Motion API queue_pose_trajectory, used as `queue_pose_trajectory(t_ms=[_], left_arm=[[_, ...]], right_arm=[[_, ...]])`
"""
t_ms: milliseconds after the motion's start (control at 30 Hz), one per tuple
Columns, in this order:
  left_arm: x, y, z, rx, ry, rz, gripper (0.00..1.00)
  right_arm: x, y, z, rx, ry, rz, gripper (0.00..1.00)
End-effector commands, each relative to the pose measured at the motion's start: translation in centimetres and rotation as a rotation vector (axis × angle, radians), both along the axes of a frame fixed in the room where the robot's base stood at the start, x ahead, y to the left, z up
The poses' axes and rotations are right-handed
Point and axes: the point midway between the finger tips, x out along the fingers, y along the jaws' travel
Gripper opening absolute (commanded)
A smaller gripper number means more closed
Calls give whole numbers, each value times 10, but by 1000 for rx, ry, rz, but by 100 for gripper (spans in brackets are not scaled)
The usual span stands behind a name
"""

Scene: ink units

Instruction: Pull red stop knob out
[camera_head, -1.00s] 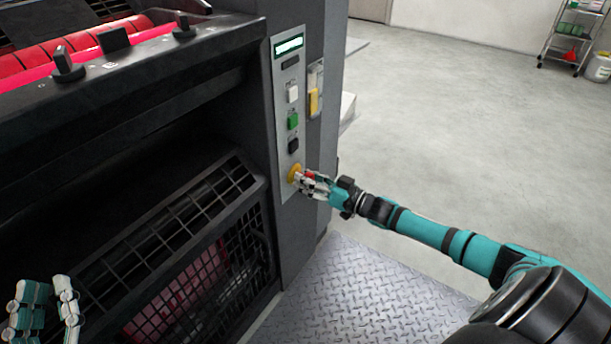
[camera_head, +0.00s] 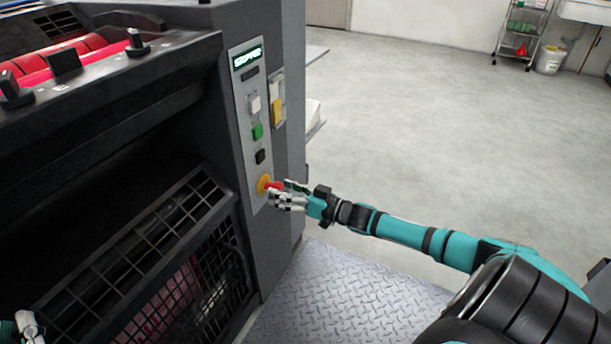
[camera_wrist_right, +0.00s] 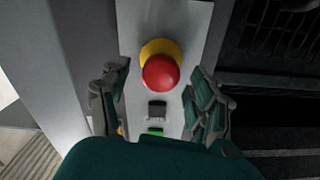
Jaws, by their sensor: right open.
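The red stop knob (camera_head: 274,187) sits on a yellow collar (camera_head: 262,183) low on the grey control panel. My right gripper (camera_head: 282,193) is at the knob, coming from the right. In the right wrist view the red knob (camera_wrist_right: 161,72) is round and stands before its yellow collar (camera_wrist_right: 158,46). The fingers of my right gripper (camera_wrist_right: 157,78) are open on both sides of it, with visible gaps. My left gripper (camera_head: 28,326) shows only in part at the bottom left corner; its opening is cut off.
Above the knob the panel (camera_head: 247,98) carries black, green (camera_head: 257,131) and white buttons and a lit display (camera_head: 247,58). A black wire guard (camera_head: 165,240) is to the left. The floor to the right is open around a tread plate (camera_head: 340,295).

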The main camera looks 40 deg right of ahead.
Motion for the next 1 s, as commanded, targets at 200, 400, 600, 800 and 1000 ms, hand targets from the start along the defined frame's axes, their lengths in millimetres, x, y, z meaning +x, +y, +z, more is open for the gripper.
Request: queue_pose_trajectory(t_ms=[200,400,600,800,1000], left_arm=[[0,0,0,0,1,0,21],[0,0,0,0,1,0,21],[0,0,0,0,1,0,21],[0,0,0,0,1,0,21],[0,0,0,0,1,0,21]], right_arm=[[-41,-16,-3,-1,7,1,62],[-73,-30,-2,-1,6,0,62],[-92,-38,-1,0,3,0,62],[-97,-40,0,0,1,0,62],[-97,-40,0,0,1,0,62]])
